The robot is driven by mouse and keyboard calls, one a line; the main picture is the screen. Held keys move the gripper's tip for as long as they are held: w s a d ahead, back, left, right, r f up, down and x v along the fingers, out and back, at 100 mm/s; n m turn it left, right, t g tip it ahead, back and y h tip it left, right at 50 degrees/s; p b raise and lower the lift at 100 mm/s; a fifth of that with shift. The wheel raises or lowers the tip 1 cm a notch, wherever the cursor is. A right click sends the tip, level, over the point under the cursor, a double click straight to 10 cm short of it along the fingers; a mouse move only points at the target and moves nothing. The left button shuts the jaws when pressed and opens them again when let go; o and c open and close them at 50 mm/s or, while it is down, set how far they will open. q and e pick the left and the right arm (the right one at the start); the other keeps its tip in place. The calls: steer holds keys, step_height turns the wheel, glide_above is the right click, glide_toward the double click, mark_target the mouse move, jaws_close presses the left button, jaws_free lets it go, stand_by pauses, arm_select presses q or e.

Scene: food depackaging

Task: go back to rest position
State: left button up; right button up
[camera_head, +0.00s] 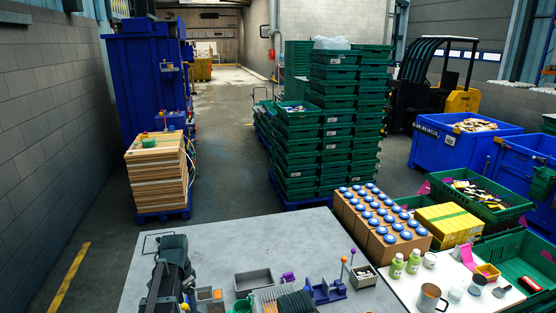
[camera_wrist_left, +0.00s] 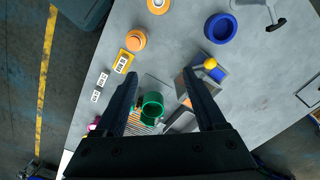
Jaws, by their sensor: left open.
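My left arm shows as a dark shape over the left part of the grey table (camera_head: 225,242) in the head view; its fingertips cannot be made out there. In the left wrist view my left gripper (camera_wrist_left: 163,82) is open, its two dark fingers apart with nothing held between them. Below and between them, a green cup-like thing (camera_wrist_left: 152,108) sits on the table. A grey tray (camera_wrist_left: 186,80) is partly hidden by the right-hand finger. My right gripper is not in view.
Stacked green crates (camera_head: 335,130) stand behind. The table's back left is clear.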

arm_select(q)
steer(key=s+d+f+n+y+b, duration=0.1)
steer(key=s+d+f+n+b, duration=0.2)
steer(key=s+d+f+b, duration=1.6)
steer(key=d+f+b, duration=0.1)
steer(key=d, duration=0.2)
steer(key=shift+s+f+n, duration=0.15)
steer(key=shift+f+n, duration=0.15)
steer(key=shift+n, duration=0.1)
